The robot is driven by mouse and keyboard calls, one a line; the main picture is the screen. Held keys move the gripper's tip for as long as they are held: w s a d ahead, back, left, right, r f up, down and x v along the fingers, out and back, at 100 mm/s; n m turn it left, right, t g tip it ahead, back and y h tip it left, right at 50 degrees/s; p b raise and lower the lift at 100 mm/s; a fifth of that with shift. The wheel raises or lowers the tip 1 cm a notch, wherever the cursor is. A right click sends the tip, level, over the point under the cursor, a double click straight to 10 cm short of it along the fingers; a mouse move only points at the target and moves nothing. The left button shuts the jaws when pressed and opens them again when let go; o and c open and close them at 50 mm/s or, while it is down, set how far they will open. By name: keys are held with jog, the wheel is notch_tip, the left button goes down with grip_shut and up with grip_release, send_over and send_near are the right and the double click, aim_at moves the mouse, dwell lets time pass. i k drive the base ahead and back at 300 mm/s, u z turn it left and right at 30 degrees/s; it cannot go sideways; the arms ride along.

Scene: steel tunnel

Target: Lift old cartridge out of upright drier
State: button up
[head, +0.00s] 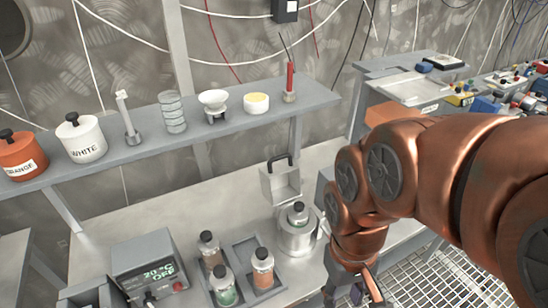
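A grey metal cylinder (297,240) stands upright on the bench, just left of my arm, and may be the drier. A container with a dark cap (298,214) sits upright in its top; it may be the old cartridge, but no label can be read. My gripper (357,294) is at the bottom of the head view, right of and nearer than the cylinder, apart from it in the picture. My wrist and the frame edge hide much of its fingers, so its opening and anything between them cannot be made out.
Similar capped containers (262,270) stand in grey trays left of the cylinder. A controller (150,268) reads 20 °C OFF. A handled metal box (280,182) stands behind the cylinder. A shelf (235,125) with pots runs above. Metal grating (455,275) lies right of the bench.

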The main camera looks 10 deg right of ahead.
aim_at(298, 215)
jog(key=z, duration=1.3)
jog(key=k, duration=0.95)
jog(key=u, duration=1.7)
jog(key=i, duration=0.5)
jog(key=u, duration=0.1)
